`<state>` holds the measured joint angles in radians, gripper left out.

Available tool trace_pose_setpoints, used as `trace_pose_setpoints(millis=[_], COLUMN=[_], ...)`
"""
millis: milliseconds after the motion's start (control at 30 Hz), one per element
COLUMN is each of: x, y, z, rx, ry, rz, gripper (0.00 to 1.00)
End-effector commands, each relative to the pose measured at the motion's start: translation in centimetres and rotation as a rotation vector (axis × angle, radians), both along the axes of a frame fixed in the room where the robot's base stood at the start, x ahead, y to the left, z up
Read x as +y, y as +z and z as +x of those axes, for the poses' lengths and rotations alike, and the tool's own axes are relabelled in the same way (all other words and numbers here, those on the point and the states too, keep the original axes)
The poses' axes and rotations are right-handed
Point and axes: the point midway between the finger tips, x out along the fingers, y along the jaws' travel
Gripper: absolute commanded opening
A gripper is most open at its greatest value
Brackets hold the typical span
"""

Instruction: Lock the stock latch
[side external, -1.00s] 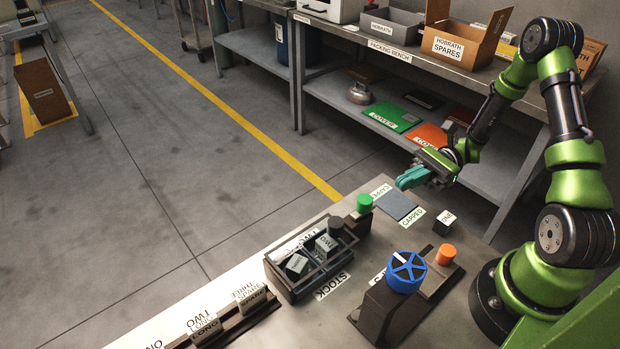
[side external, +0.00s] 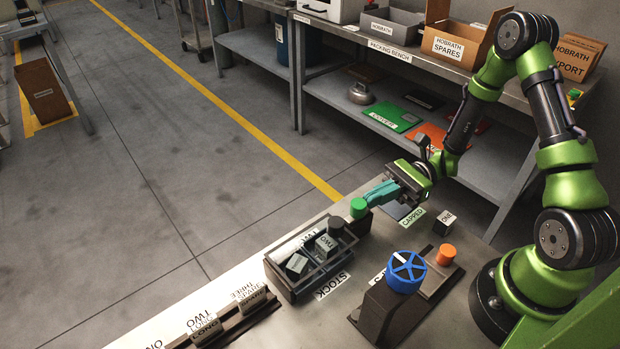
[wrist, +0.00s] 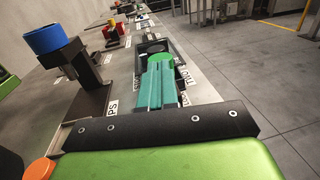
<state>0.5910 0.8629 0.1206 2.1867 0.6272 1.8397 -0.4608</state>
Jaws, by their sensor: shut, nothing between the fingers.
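The stock tray (side external: 290,291) is a dark open-topped bin with a STOCK label in front of it. At its right end is a dark block (side external: 361,222) bearing a green round knob (side external: 358,208), which I take to be the latch. A dark round knob (side external: 335,222) is close on its left. My gripper (side external: 369,197) has its teal fingers shut and empty, with the tips right against the green knob, apparently touching it. In the wrist view, the fingers (wrist: 160,66) partly cover the green knob (wrist: 188,62).
A blue handwheel (side external: 404,271) on a dark stand and an orange knob (side external: 446,254) are to the right. A ONE block (side external: 444,223) stands by the CAPPED label. Labelled slots (side external: 225,325) are at front left. Bare bench lies in front of the tray.

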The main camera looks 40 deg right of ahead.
Motion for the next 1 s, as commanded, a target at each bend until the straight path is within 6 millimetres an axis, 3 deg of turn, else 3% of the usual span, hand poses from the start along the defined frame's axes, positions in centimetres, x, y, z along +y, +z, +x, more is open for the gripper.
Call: trace_pose_setpoints(millis=[167, 567, 733, 1000], x=[1.8, 1.5, -1.1, -7.6], y=[0.0, 0.0, 0.0, -0.1], z=[-0.1, -0.1, -0.4, -1.4], rx=[0.002, 0.000, 0.000, 0.002], ry=[0.002, 0.003, -0.007, -0.013], rz=[-0.001, 0.000, -0.002, -0.005], gripper=[0.00, 0.00, 0.00, 0.00])
